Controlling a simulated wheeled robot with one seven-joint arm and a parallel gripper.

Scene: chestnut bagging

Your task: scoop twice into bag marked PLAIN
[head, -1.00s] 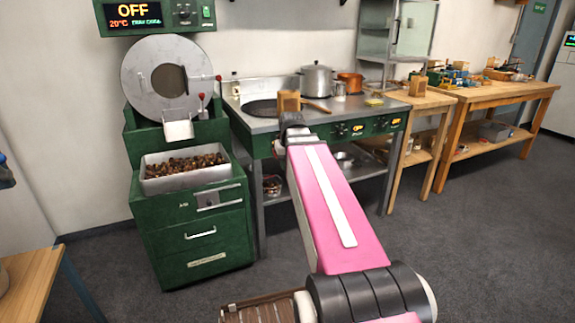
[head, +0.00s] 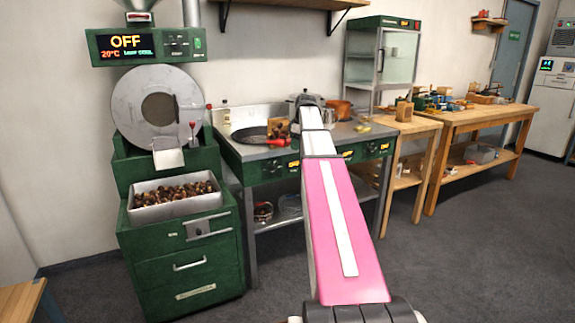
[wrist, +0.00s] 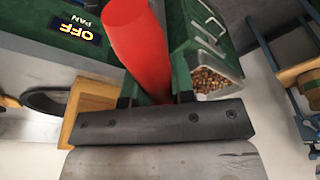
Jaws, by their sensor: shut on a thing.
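A red handle (wrist: 140,45) runs between the dark fingers of my gripper (wrist: 156,98) in the wrist view. My gripper is shut on it. A red part (head: 278,142) also shows at the stove's front edge, left of my arm, in the head view. My gripper itself is hidden there behind the arm. A metal plate (wrist: 165,162) fills the bottom of the wrist view. Chestnuts (head: 178,188) lie in a metal tray (head: 172,211) on the green roaster, and also show in the wrist view (wrist: 210,79). I cannot make out a bag marked PLAIN.
The roaster drum (head: 130,105) stands behind the tray. The stove (head: 235,150) carries a pan (head: 250,136), a pot and a wooden block. Wooden tables (head: 470,115) with several small items stand right. A wooden table corner (head: 22,300) shows lower left. The floor between is clear.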

